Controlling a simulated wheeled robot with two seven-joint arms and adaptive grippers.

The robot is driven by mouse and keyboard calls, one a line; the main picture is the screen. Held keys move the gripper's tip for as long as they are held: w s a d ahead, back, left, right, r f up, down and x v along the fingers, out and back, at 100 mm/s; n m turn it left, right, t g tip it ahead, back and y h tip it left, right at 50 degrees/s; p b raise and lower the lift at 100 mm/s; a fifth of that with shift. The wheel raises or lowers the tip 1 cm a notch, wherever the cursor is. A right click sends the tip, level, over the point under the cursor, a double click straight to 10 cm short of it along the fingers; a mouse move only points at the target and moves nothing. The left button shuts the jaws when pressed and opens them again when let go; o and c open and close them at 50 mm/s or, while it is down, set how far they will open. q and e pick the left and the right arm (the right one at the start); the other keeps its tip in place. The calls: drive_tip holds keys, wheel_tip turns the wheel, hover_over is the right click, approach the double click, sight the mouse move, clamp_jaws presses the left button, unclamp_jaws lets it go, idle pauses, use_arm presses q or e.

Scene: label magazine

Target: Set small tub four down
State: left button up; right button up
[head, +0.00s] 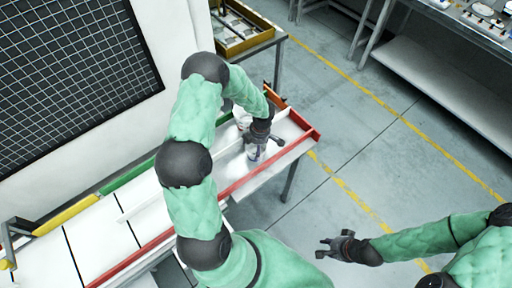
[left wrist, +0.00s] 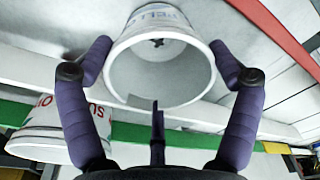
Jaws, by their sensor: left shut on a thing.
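A small white tub (left wrist: 160,70) with printed lettering is between the two fingers of my left gripper (left wrist: 160,72), its open rim facing the wrist camera. My left gripper (head: 263,143) is shut on this tub (head: 253,154), over the red-edged end of the long white bench. The head view does not show clearly whether the tub's base touches the surface. A second white tub (left wrist: 52,130) with red lettering is at the left of the wrist view; it shows partly behind my arm in the head view (head: 242,118). My right gripper (head: 338,244) is open and empty, away from the bench.
The white bench (head: 98,238) has red rails (head: 262,176) and green (head: 130,177) and yellow (head: 66,214) strips along its back. A yellow-edged tray (head: 250,40) stands behind its far end. A grey workbench (head: 440,72) is at upper right. Open floor lies between.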

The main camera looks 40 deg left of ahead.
idle(0.3)
use_arm(q)
drive_tip(key=o, duration=0.5)
drive_tip(key=shift+f, duration=0.1)
drive_tip(key=r+p, duration=0.1)
drive_tip(key=r, duration=0.3)
drive_tip(key=r+p, duration=0.1)
drive_tip(key=r, duration=0.3)
drive_tip(key=d+r+p, duration=0.1)
drive_tip(key=r, duration=0.3)
drive_tip(key=shift+w+r, duration=0.1)
drive_tip(key=shift+w, duration=0.3)
